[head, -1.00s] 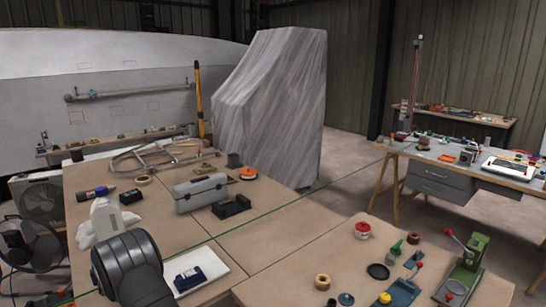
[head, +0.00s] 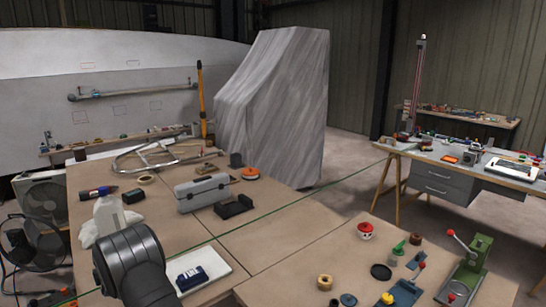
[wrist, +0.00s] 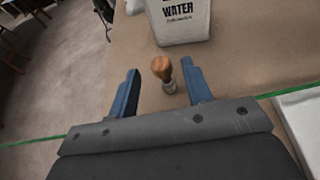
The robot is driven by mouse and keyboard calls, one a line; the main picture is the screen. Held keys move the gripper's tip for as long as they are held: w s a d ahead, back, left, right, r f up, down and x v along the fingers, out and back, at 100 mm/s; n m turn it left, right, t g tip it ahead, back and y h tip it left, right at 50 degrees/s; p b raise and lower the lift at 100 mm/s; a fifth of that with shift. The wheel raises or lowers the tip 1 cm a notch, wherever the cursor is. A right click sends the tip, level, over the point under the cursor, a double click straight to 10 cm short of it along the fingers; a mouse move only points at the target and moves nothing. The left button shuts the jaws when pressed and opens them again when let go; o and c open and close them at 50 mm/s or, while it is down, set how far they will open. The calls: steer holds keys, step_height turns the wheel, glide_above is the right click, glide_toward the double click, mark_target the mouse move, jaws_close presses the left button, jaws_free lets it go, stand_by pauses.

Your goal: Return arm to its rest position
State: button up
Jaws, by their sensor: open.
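My gripper (wrist: 160,67) shows in the wrist view with its two blue fingers spread apart. A small tool with a wooden knob (wrist: 162,68) and a metal lower part stands on the brown tabletop (wrist: 240,65), in line with the gap between the fingers. I cannot tell how far below the fingertips it is, and nothing appears gripped. In the head view a dark rounded section of my arm is at the lower left, and my gripper is not visible there.
A white container marked WATER (wrist: 182,22) stands just beyond the fingers. A green line (head: 300,206) crosses the worktable. A grey toolbox (head: 202,192), black holder (head: 234,207), white board (head: 205,266) with a blue item, and green press (head: 468,268) stand around.

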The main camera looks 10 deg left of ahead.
steer(key=x, duration=0.5)
steer(key=shift+w+a+f, duration=0.15)
steer(key=shift+w+a, duration=0.05)
steer(key=shift+w, duration=0.05)
steer(key=shift+w+a+r, duration=0.15)
steer(key=shift+a+r, duration=0.05)
steer(key=shift+r, duration=0.05)
step_height(320, 180, up, 6)
steer(key=w+d+r+m+t+h, duration=0.1)
steer(key=w+d+m+h, duration=0.15)
steer(key=d, duration=0.75)
steer(key=w+d+r+m+t+h, duration=0.1)
steer(key=w+d, duration=0.3)
steer(key=d, duration=0.7)
steer(key=w+d+r+m+t+h, duration=0.1)
steer(key=w+d+m+h, duration=0.15)
steer(key=d, duration=0.75)
steer(key=s+d+r+m+h, duration=0.1)
steer(key=s+d+m+h, duration=0.1)
steer(key=d, duration=1.3)
steer(key=s+d+r+m+h, duration=0.1)
steer(key=s+d+m+h, duration=0.2)
steer(key=d, duration=1.3)
steer(key=shift+s+d+t+h, duration=0.3)
steer(key=shift+s+t+h, duration=0.1)
steer(key=shift+s+h, duration=0.15)
steer(key=shift+a, duration=0.15)
